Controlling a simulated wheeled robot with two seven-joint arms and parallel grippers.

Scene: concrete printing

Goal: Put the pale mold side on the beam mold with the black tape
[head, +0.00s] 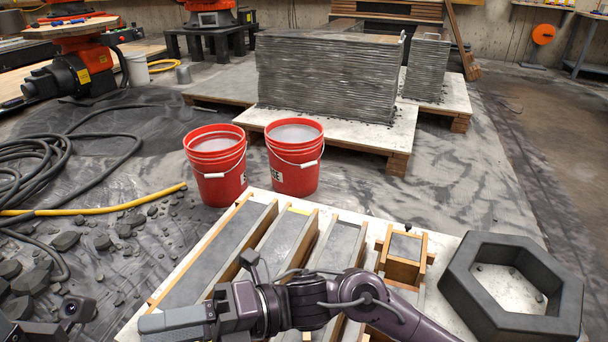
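Several long beam molds with wooden sides and grey concrete inside lie side by side on a pale board: a left one (221,252), a middle one (283,240) with a small yellow mark at its far end, and a right one (340,245). I cannot clearly make out black tape on any of them, nor tell a separate pale mold side. My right arm crosses in front of the molds and hides their near parts. My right gripper (172,323) points left over the near left of the board; its finger gap is unclear. Only a dark part of my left arm shows at bottom left; its fingertips are out of view.
A small wooden cube mold (403,256) and a grey hexagonal concrete ring (512,288) sit to the right on the board. Two red buckets (216,165) (295,157) stand behind it. Rubble (65,241), a yellow hose (110,206) and dark cables lie left. A layered printed block (325,75) stands behind.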

